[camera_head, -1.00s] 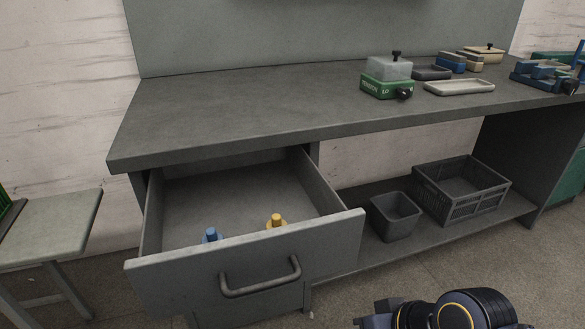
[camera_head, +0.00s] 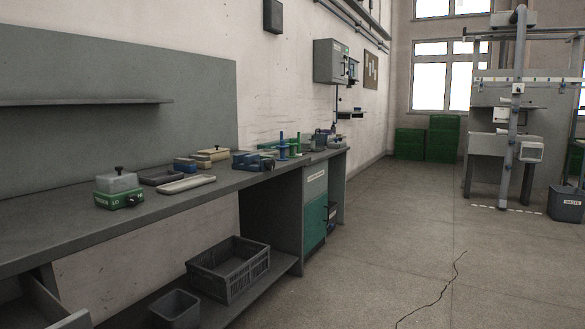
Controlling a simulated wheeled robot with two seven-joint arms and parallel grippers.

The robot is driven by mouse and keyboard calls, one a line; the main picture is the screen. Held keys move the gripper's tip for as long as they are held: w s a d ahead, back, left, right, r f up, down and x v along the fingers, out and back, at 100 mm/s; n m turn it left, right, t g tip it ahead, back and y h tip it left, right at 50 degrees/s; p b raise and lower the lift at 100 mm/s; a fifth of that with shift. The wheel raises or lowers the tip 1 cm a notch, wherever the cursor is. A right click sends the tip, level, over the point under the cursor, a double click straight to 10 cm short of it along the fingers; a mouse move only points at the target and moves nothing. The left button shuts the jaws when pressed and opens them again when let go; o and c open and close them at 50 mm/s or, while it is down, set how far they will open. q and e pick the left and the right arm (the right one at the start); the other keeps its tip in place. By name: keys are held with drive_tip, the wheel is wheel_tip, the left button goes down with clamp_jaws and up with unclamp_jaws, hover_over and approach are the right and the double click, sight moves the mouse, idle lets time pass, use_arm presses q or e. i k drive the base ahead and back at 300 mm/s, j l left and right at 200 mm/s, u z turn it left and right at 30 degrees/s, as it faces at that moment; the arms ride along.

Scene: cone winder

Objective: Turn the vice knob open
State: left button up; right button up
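A blue vice (camera_head: 248,160) stands on the grey workbench (camera_head: 75,219), toward its far right part. A dark knob (camera_head: 268,164) shows at the vice's right front side. It is small here, and I cannot tell how far the vice jaws are apart. Neither of my grippers is in view.
On the bench left of the vice are a green tension box (camera_head: 119,198), a pale tray (camera_head: 187,184) and a beige block (camera_head: 213,154). Blue pegs (camera_head: 282,150) stand right of it. A crate (camera_head: 228,279) and a bin (camera_head: 175,310) sit below. Open floor (camera_head: 400,240) lies right.

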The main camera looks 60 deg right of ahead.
sight(269, 165)
drive_tip(key=l+z, duration=0.1)
drive_tip(key=z, duration=0.35)
drive_tip(key=i+z, duration=0.15)
drive_tip(key=z, duration=0.75)
drive_tip(key=i+z, duration=0.15)
drive_tip(key=z, duration=0.35)
drive_tip(key=i+j+z, duration=0.1)
drive_tip(key=i, duration=0.25)
